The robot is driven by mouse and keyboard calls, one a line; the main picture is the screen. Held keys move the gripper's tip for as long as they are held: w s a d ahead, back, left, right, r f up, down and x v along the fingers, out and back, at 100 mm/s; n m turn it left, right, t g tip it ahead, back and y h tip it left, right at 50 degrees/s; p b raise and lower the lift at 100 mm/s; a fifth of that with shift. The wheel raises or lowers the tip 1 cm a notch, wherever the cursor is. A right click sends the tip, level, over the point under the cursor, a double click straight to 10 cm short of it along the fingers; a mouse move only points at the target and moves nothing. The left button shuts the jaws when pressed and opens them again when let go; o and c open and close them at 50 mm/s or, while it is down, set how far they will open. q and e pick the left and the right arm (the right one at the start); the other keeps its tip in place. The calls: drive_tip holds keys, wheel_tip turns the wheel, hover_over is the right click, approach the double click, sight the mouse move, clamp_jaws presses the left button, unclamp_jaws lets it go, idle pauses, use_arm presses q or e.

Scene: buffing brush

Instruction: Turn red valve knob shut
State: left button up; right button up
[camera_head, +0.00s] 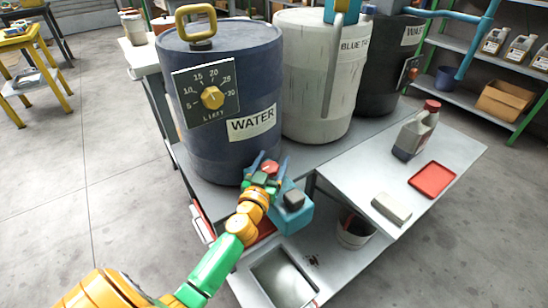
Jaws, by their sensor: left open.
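The red valve knob (270,168) is low at the front of the dark blue barrel (232,160) labelled WATER. My left gripper (268,162) is open, with its blue fingers on either side of the knob. The picture is too small to tell whether the fingers touch it. My left arm comes in from the lower left and hides part of the area below the knob. My right gripper is not in view.
The barrel carries a dial with a yellow knob (212,97). A white barrel (318,80) stands to its right. A grey bottle (416,130), a red tray (432,179) and a pale block (391,209) rest on the bench. A basin (283,279) is below.

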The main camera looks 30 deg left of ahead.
use_arm(q)
drive_tip(key=shift+w+a, duration=0.2)
drive_tip(key=shift+w, duration=0.3)
drive_tip(key=shift+c, duration=0.3)
drive_tip(key=c, duration=1)
drive_tip(key=shift+c, duration=0.2)
